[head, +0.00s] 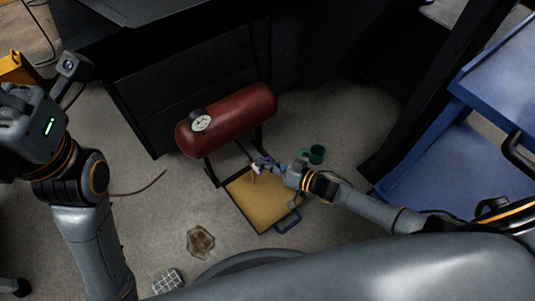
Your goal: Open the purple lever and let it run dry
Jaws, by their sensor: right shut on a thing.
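A dark red tank (232,119) with a round white gauge (201,123) rests on black legs above the concrete floor. A small purple lever (268,160) shows below the tank's right part, at my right gripper (262,167). My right gripper is shut on it, and its fingers hide most of the lever. A shallow tan tray (262,203) with a dark rim and a blue handle lies under the gripper. At this size I cannot make out any liquid running. My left gripper (14,98) is at the far left, away from the tank; its fingertips are unclear.
A teal mug (317,153) stands on the floor right of my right gripper. A blue cart (440,165) is at the right, a dark cabinet (190,85) behind the tank.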

